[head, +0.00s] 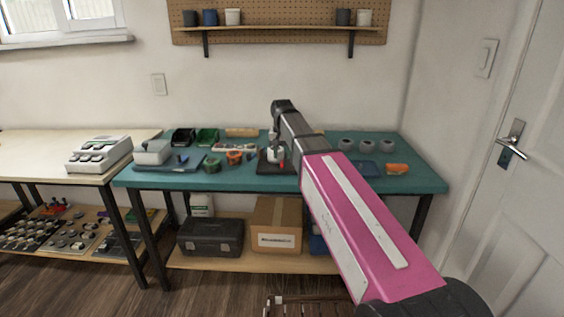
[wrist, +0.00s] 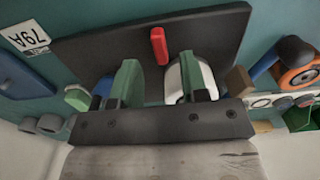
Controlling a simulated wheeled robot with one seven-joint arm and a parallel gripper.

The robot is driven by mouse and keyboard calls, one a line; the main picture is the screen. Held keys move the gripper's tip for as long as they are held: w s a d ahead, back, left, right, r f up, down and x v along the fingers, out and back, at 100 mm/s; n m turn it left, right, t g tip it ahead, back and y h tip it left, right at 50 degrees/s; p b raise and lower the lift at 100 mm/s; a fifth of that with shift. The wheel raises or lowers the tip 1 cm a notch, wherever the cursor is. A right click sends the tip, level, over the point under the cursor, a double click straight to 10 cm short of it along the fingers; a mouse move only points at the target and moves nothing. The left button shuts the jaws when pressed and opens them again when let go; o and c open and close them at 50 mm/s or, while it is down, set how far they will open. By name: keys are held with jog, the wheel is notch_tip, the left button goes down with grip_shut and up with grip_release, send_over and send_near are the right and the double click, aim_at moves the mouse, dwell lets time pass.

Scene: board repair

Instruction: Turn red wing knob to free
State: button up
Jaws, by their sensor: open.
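The red wing knob (wrist: 158,46) stands on a dark board (wrist: 90,52) in the wrist view. In the head view it is a small red spot (head: 281,163) on the dark board (head: 264,168), on the teal bench. My gripper (wrist: 160,80) is open, with a green-faced finger on each side in the wrist view. The knob shows in the gap between the fingers, toward the top of that view. I see no contact with the knob. In the head view my gripper (head: 276,152) points down over the board; its fingertips are too small to make out.
On the teal bench (head: 215,181) are green bins (head: 207,136), an orange tool (head: 235,157), grey round parts (head: 368,144) and an orange item (head: 397,168). The bench's front right is mostly clear.

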aim_at(282, 162)
jog(key=shift+f, duration=1.7)
jog(key=shift+c, duration=0.3)
grip_shut()
